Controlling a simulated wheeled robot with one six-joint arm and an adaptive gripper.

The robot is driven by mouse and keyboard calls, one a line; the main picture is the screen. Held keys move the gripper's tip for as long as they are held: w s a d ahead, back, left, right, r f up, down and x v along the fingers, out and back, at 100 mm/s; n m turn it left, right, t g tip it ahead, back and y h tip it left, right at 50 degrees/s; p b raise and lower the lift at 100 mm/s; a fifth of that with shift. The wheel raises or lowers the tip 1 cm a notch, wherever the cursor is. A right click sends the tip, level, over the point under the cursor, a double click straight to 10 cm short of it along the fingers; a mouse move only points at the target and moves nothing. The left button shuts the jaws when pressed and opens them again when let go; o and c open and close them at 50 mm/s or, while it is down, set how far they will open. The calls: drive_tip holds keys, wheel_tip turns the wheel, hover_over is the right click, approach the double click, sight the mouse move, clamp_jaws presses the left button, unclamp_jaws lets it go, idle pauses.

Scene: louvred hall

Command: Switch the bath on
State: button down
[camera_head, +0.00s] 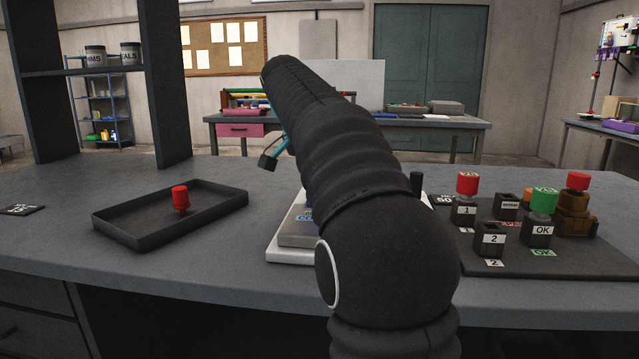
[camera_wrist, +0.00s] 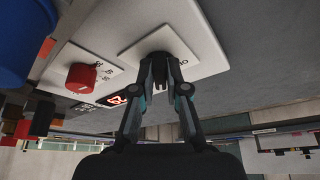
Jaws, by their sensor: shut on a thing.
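The bath is a pale unit (camera_head: 292,246) on the bench in the head view, mostly hidden behind my arm. In the wrist view its white panel (camera_wrist: 100,35) carries a square plate with a dark switch (camera_wrist: 158,57) and partly visible lettering beside it. A red knob (camera_wrist: 81,78) and a small lit red display (camera_wrist: 118,98) are on the same panel. My gripper (camera_wrist: 160,78) is at the switch, its fingers shut on it. The fingertips hide much of the switch, so I cannot tell its position. In the head view my arm hides most of the gripper.
A black tray (camera_head: 125,233) with a red-topped piece (camera_head: 181,199) stands left on the bench. A dark mat (camera_head: 575,262) with several red and green capped blocks lies to the right. A blue rounded thing (camera_wrist: 18,38) is close by in the wrist view.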

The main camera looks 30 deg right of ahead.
drive_tip(key=c, duration=1.2)
unclamp_jaws()
drive_tip(key=shift+v, duration=3.7)
drive_tip(key=shift+d, duration=0.1)
